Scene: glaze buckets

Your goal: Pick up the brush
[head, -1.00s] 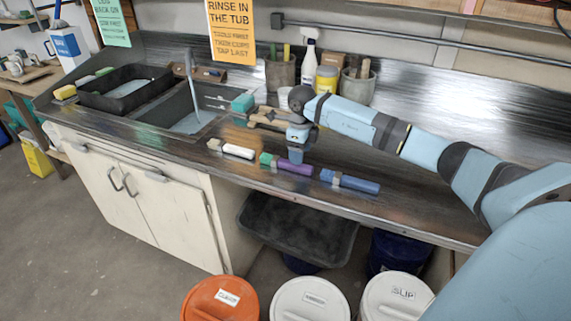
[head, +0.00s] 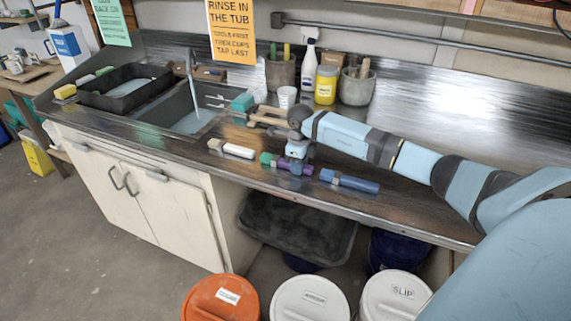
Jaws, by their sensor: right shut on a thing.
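A brush-like bar with a purple body and a green end (head: 268,159) lies near the front edge of the dark metal counter. My right gripper (head: 298,160) reaches down from above and is shut on its purple part. The fingers hide some of it, and I cannot tell if it is clear of the counter. A similar bar, white with a grey band (head: 238,151), lies to its left. A blue one with a grey band (head: 355,183) lies to its right. My left gripper is not in view.
Behind the gripper stand a white cup (head: 287,97), pots of tools (head: 356,88), a yellow jar (head: 325,86) and a spray bottle (head: 308,62). A sink basin (head: 165,116) is at the left. The counter's right side is clear. Lidded buckets (head: 311,301) stand below.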

